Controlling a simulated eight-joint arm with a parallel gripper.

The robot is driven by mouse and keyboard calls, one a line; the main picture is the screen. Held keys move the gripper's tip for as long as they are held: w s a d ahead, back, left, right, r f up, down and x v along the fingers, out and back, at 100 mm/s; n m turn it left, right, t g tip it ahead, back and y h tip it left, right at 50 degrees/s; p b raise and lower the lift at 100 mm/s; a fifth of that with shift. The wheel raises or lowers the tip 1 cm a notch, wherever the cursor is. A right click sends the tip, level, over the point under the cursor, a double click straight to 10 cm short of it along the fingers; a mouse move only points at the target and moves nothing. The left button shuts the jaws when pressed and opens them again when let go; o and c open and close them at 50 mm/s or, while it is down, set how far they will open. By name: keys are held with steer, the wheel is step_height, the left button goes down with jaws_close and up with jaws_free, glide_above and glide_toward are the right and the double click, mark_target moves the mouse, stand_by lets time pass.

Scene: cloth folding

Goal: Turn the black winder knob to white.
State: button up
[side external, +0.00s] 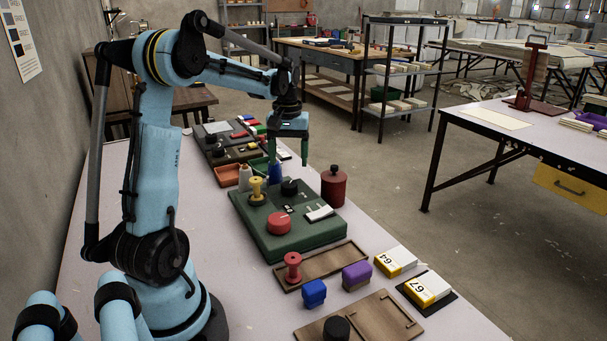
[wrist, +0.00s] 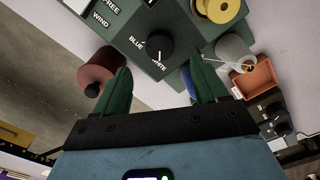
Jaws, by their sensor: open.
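The black winder knob (side external: 290,187) sits on top of the dark green box (side external: 262,212), near its far end.
The box also carries a yellow spool (side external: 257,190), a red knob (side external: 279,223) and a white switch (side external: 319,213). A dark red canister (side external: 334,187) stands close on the right. A blue cone (side external: 275,174) and an orange tray (side external: 228,175) are behind.

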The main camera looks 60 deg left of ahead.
steer(key=shift+r, duration=2.3)
steer(key=s+d+f+m+t, duration=0.1)
steer(key=d+m+t, duration=0.1)
steer(key=d, duration=0.7)
steer(key=s+d+f+m+t, duration=0.1)
steer(key=s+d+m+t, duration=0.1)
steer(key=d+m, duration=0.3)
steer(key=s+d+f+m+t, duration=0.1)
steer(key=d+m+t, duration=0.2)
steer(key=d, duration=1)
steer(key=shift+s+d+f+m, duration=0.15)
steer(key=shift+s+d+m, duration=0.15)
steer(key=shift+m, duration=0.4)
